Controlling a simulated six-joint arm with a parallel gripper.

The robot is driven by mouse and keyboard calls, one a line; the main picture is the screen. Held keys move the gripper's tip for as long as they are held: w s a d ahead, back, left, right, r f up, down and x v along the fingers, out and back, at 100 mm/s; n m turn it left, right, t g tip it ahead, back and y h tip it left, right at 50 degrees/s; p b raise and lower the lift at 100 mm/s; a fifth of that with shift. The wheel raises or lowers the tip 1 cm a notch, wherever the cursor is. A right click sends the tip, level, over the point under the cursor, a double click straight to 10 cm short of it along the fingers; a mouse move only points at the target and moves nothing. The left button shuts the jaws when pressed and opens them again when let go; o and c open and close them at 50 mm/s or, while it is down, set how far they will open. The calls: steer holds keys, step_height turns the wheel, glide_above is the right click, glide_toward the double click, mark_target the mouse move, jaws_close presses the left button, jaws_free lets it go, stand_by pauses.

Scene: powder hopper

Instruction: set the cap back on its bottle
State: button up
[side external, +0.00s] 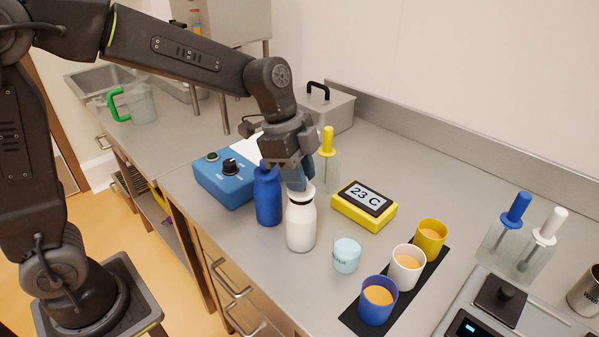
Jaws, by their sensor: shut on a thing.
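A white bottle (301,228) stands upright on the steel counter, with a dark band around its neck. A white cap (301,194) shows just above that band, at the bottle's mouth. My gripper (298,182) is directly over the bottle, pointing down, and is shut on the cap. The fingers hide the cap's upper part. I cannot tell whether the cap rests on the neck or hangs just above it. A blue bottle (267,198) stands upright close to the left of the white one, near my gripper.
A blue control box (225,181) is behind left, and a yellow 23 C display (364,207) is to the right. A pale jar (346,255) stands front right. Blue (377,303), white (407,268) and yellow (430,237) cups line a black mat. A yellow-handled tool (328,142) stands behind.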

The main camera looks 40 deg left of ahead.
steer(key=shift+f, duration=0.55)
steer(key=o, duration=1)
steer(key=shift+o, duration=0.4)
steer(key=o, duration=0.5)
steer(key=shift+c, duration=0.2)
steer(key=shift+r, duration=3)
